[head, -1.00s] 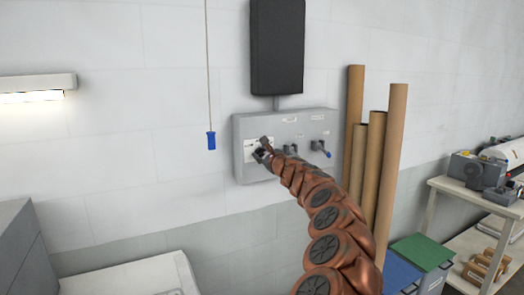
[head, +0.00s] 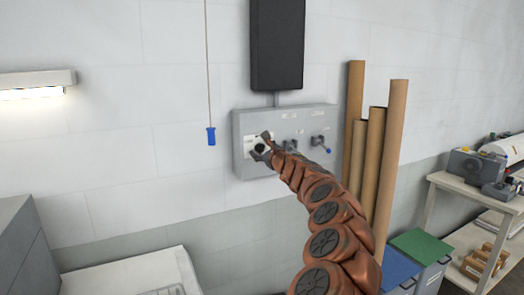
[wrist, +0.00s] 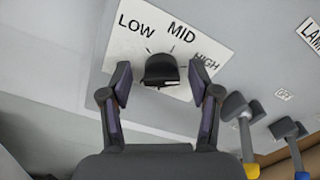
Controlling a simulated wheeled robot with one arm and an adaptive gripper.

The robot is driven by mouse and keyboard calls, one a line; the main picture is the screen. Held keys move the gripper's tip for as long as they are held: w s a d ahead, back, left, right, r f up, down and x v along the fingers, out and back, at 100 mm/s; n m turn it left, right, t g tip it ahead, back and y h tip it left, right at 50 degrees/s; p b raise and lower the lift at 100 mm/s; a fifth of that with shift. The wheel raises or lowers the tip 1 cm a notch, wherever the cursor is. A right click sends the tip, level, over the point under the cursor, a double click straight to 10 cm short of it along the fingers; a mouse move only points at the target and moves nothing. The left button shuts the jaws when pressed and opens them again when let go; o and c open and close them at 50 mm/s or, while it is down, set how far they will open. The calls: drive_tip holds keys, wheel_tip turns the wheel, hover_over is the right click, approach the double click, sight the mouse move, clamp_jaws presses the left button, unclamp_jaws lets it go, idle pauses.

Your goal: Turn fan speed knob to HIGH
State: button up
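The fan speed knob (wrist: 160,70) is black and sits on a white plate (wrist: 120,50) marked LOW, MID and HIGH. I cannot tell for sure which mark it points to. In the head view the knob (head: 259,148) shows at the left of the grey control box (head: 241,165). My gripper (wrist: 160,82) is open, with one finger on each side of the knob. A gap shows on both sides, so the fingers do not seem to touch it. In the head view my gripper (head: 264,146) is at the plate.
Levers with yellow (wrist: 251,170) and blue (wrist: 301,175) tips stand right of the knob, near my gripper. A blue pull handle (head: 211,136) hangs left of the box. Tall cardboard tubes (head: 389,150) lean right of it. A black panel (head: 277,45) is above.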

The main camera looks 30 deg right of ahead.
drive_tip(key=shift+s, duration=0.1)
drive_tip(key=shift+s+d+r, duration=0.1)
drive_tip(key=shift+s, duration=0.75)
drive_tip(key=shift+s+a, duration=0.25)
drive_tip(key=shift+s, duration=0.3)
drive_tip(key=shift+s+d, duration=0.15)
drive_tip(key=shift+s, duration=0.6)
approach(260, 147)
drive_tip(key=shift+s, duration=1.85)
